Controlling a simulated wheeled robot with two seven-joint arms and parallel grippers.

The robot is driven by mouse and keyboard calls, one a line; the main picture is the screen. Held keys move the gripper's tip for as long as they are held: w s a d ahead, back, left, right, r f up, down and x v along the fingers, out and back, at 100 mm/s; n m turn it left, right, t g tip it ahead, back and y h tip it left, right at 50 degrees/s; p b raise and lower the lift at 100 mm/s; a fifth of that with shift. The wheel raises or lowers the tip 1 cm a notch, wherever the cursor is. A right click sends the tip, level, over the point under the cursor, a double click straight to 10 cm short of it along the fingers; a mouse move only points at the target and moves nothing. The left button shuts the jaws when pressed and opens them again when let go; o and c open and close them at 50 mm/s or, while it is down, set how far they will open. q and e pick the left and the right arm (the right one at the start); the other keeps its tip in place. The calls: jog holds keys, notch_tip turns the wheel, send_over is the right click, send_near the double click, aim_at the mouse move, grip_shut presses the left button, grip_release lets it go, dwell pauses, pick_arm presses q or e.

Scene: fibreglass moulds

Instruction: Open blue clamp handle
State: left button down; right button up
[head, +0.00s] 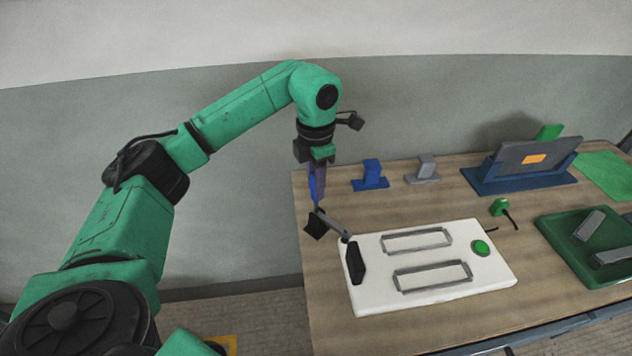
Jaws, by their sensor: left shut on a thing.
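My left gripper (318,190) hangs pointing down over the table's left edge, at the end of the green arm. It is shut on a narrow blue piece (312,187), which looks like the blue clamp handle; the fingers partly hide it. Just below are a small black block (315,226) and a grey bar (333,228) that slopes down to the right toward the white board (435,300). How the handle joins these parts is too small to tell. My right gripper is not in view.
The white board carries two grey frames (416,239), a black bar (355,263) and a green button (481,248). Behind stand a blue holder (371,176) and a grey holder (424,170). A dark panel (530,157) and a green tray (560,250) are at the right.

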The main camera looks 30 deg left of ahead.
pick_arm(q)
jog(key=shift+a+r, duration=0.1)
jog(key=w+a+f+g+h+b, duration=0.2)
jog(key=a+f+h+b, duration=0.2)
jog(key=a+h, duration=0.3)
jog(key=shift+a+f+h, duration=0.3)
jog(key=shift+a+h, duration=0.1)
jog(key=shift+h, duration=1.5)
jog(key=shift+g, duration=0.3)
jog(key=c, duration=0.6)
grip_release()
jog(key=shift+f, duration=0.15)
notch_tip(320, 180, up, 20)
jog(key=p, duration=1.7)
jog(key=shift+p, duration=0.3)
